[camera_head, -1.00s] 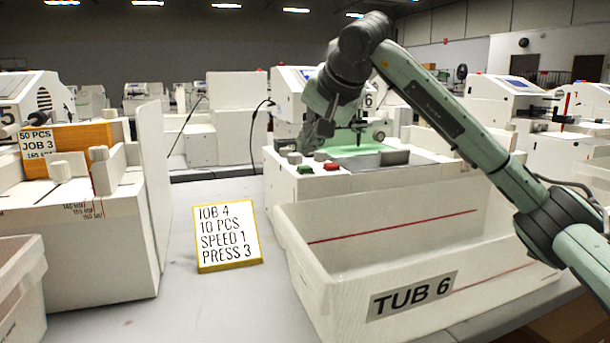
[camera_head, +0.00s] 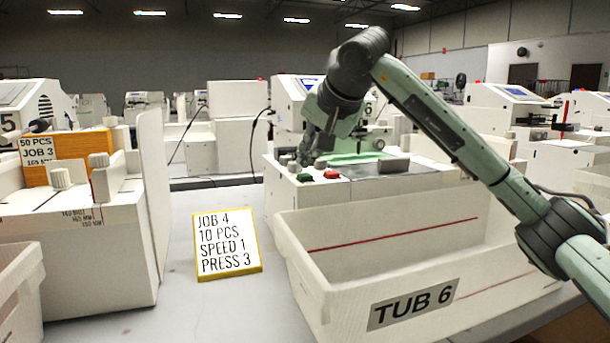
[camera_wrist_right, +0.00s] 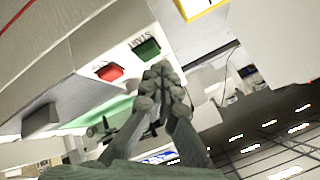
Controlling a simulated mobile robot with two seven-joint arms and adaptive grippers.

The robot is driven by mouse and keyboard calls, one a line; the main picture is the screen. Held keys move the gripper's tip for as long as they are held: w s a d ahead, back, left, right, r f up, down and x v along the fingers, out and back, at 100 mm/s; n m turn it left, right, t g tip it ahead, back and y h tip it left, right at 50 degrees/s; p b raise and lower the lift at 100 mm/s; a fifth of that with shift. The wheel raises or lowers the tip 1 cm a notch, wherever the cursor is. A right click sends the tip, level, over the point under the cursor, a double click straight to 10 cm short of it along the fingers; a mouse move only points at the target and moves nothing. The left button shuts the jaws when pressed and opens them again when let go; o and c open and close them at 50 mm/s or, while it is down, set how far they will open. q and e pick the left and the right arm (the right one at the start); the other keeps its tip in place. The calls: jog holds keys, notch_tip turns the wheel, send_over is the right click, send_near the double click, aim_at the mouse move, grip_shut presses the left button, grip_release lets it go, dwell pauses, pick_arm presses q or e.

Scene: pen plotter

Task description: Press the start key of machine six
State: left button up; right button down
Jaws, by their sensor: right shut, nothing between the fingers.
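Machine six (camera_head: 375,185) is a white pen plotter with a "6" partly hidden behind my right arm. Its green start key (camera_head: 305,177) is on the front left of its deck, beside a red key (camera_head: 331,174). In the right wrist view the green key (camera_wrist_right: 148,50), marked START, and the red key (camera_wrist_right: 109,72) both show. My right gripper (camera_head: 304,162) is shut and empty, its fingertips pointing down just behind the green key. In the wrist view the fingertips (camera_wrist_right: 160,76) appear close to the green key's edge; contact cannot be told. My left gripper is not in view.
An open white bin marked TUB 6 (camera_head: 413,304) stands in front of machine six. A yellow-edged job card (camera_head: 227,244) leans on the grey table to its left.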

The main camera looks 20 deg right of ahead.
jog(key=shift+f, duration=0.1)
dwell(0.6)
jog(key=shift+f, duration=0.35)
jog(key=shift+f+b, duration=0.4)
jog(key=shift+f, duration=0.05)
dwell(0.5)
dwell(0.3)
jog(key=shift+r+p, duration=0.75)
jog(key=shift+r, duration=0.1)
